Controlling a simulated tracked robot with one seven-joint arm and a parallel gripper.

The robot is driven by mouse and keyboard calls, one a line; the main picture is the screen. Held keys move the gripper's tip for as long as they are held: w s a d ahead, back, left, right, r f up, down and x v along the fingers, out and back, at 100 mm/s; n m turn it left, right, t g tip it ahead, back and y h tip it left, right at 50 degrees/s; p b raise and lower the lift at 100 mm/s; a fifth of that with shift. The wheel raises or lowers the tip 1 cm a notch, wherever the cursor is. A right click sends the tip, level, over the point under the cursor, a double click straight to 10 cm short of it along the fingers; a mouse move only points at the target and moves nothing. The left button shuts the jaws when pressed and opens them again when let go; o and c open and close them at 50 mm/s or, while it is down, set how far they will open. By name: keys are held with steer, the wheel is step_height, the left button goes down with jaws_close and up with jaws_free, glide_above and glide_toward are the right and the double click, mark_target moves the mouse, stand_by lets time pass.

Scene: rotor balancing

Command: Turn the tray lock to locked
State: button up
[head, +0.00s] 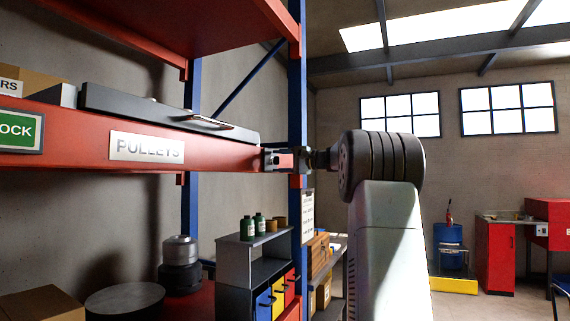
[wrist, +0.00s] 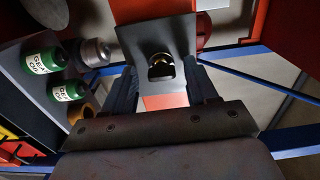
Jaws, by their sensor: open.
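The tray lock (wrist: 160,66) shows in the wrist view as a small brass and dark knob on a square dark metal plate. The plate is fixed on the red beam. My gripper (wrist: 161,78) is open, with one finger on each side of the knob; I cannot tell whether they touch it. In the head view my gripper (head: 300,160) is at the right end of the red shelf beam (head: 222,154), where it hides most of the lock. A long dark tray (head: 150,112) with a metal handle lies on this beam. The lock's setting cannot be read.
The blue rack upright (head: 297,90) stands close by my gripper. Below are a grey shelf unit (head: 232,262) with green bottles (head: 247,228), and yellow, blue and red bins. In the wrist view the bottles (wrist: 66,91) are at left. Open floor lies to the right.

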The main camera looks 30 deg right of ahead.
steer(key=v, duration=1.3)
steer(key=shift+s+d, duration=0.25)
steer(key=shift+a+f, duration=0.1)
steer(key=s+a+f+n+g+h, duration=0.15)
steer(key=a+f, duration=0.25)
steer(key=a, duration=0.5)
steer(key=s+a+f+g+h, duration=0.1)
steer(key=s+a+f+g, duration=0.25)
steer(key=a, duration=0.65)
steer(key=s+a+f+n+g+h, duration=0.2)
steer(key=s+a+f+g+h, duration=0.1)
steer(key=s+a+f, duration=0.6)
steer(key=s+a+f+n+h, duration=0.1)
steer(key=s+f+n+h, duration=0.1)
steer(key=s+f, duration=0.6)
steer(key=s+a+f+n+h, duration=0.2)
steer(key=s+f, duration=0.6)
steer(key=s, duration=0.4)
steer(key=n+h, duration=0.1)
steer(key=n, duration=0.1)
steer(key=shift+s+n+g, duration=0.3)
steer(key=shift+s+n, duration=0.05)
